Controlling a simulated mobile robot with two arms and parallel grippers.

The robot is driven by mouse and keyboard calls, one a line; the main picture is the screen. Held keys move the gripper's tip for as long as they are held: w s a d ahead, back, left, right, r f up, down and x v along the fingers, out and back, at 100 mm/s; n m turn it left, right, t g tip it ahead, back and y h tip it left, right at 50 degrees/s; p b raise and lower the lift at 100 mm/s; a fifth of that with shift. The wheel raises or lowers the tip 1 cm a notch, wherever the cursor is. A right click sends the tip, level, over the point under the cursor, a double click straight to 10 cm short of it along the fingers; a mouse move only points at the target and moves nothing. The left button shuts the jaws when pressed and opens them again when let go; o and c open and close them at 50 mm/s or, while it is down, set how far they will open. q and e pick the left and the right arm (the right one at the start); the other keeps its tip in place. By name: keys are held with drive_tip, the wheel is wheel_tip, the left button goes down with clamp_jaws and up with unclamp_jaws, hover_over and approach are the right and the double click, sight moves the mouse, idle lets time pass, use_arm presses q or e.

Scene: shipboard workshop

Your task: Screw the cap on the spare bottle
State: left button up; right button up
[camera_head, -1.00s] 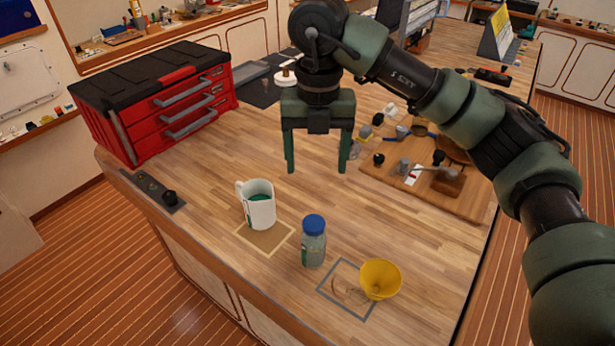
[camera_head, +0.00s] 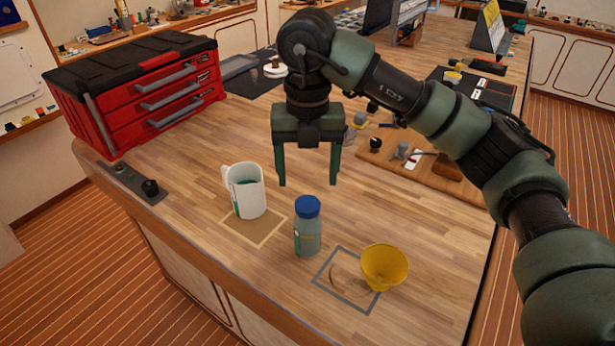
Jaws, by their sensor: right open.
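A clear bottle (camera_head: 308,238) with a greenish label stands upright on the wooden bench, front centre. A blue cap (camera_head: 307,207) sits on its mouth; how tightly it is screwed I cannot tell. My right gripper (camera_head: 308,184) is open and empty, pointing down, with its two fingers apart. In the picture it is just above the cap, and it appears to be farther back over the bench. My left gripper is not in view.
A white mug (camera_head: 246,196) stands left of the bottle on a tan square. A yellow funnel (camera_head: 384,265) lies to the right by a grey-outlined square (camera_head: 341,292). A red toolbox (camera_head: 145,100) is back left. A wooden board (camera_head: 432,174) with tools is at right.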

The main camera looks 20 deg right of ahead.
sight(307, 205)
wheel_tip(307, 205, down, 6)
drive_tip(key=shift+r+p, duration=0.1)
drive_tip(key=shift+p, duration=0.85)
drive_tip(key=shift+f, duration=0.7)
drive_tip(key=c, duration=1.4)
drive_tip(key=m, duration=0.4)
drive_tip(key=shift+m, duration=0.3)
drive_tip(key=o, duration=1.8)
drive_tip(key=shift+o, duration=0.2)
drive_tip(key=shift+r+p, duration=1.75)
drive_tip(key=shift+r, duration=1.3)
